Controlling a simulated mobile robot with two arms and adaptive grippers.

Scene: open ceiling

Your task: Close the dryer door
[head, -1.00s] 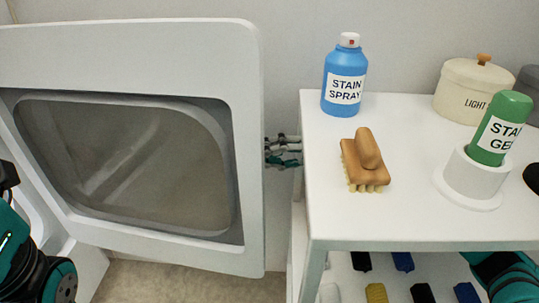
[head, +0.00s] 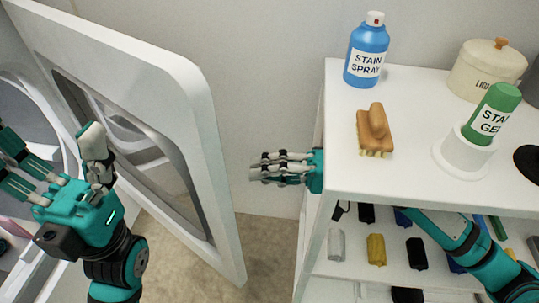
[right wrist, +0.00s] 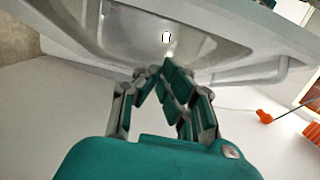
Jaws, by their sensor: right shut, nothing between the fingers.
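The dryer door (head: 190,95) stands partly open, a white frame with a dark window, angled across the left half of the head view. The dryer's rounded opening (head: 22,100) shows at the far left edge. My right gripper (head: 258,170) is shut and empty beside the white shelf, to the right of the door and apart from it in the head view. In the right wrist view the door (right wrist: 215,60) fills the top beyond the fingers. My left gripper (head: 58,160) is open, fingers spread, in front of the door, hiding part of it; contact cannot be told.
On top are a blue stain spray (head: 366,50), a brush (head: 375,132), a stain gel (head: 497,110) in a holder and a canister (head: 485,75). Floor is clear beside the door.

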